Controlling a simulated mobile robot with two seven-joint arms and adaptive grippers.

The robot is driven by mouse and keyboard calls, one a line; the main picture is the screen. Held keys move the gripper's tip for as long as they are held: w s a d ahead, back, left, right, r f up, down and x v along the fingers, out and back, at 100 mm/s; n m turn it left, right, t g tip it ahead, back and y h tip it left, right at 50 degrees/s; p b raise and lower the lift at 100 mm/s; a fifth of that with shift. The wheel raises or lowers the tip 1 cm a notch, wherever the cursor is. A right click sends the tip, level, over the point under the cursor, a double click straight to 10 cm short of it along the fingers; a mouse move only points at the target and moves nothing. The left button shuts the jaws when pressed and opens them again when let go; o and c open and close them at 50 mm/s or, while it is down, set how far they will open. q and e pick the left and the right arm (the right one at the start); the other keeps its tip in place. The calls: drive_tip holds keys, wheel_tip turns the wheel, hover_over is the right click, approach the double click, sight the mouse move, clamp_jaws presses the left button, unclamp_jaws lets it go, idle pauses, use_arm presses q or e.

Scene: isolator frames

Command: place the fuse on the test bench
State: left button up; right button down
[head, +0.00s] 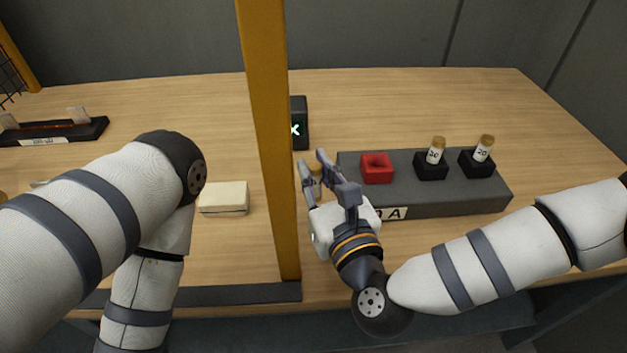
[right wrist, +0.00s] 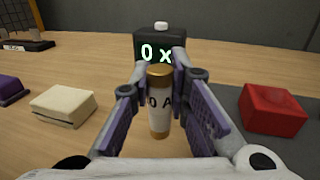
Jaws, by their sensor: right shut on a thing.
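My right gripper (head: 313,172) is shut on a fuse, a pale cylinder with brass-coloured ends. In the right wrist view the fuse (right wrist: 159,118) stands upright between the purple-padded fingers, its label partly hidden and showing "0 A". The fuse is left of a dark grey rack (head: 440,202), which has a red empty socket (head: 377,168) and two black sockets holding fuses (head: 436,150) (head: 483,148). A dark box with a lit green display (head: 299,122) stands behind the fuse; the right wrist view shows "0 x" on it. I cannot tell which thing is the test bench. My left gripper is out of view.
An orange post (head: 267,140) rises just left of my right gripper. A cream block (head: 223,197) lies beyond the post, to its left. A black holder (head: 50,132) stands far left. The wooden table (head: 420,105) is clear behind the rack.

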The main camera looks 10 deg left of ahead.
sight(318, 191)
drive_tip(key=shift+w+a+f, duration=0.1)
drive_tip(key=shift+w+a, duration=0.1)
drive_tip(key=shift+w, duration=0.05)
drive_tip(key=shift+f, duration=1.8)
drive_tip(key=c, duration=1.8)
unclamp_jaws()
drive_tip(key=shift+r, duration=0.25)
drive_tip(key=v, duration=1.2)
drive_tip(key=shift+s+f, duration=0.1)
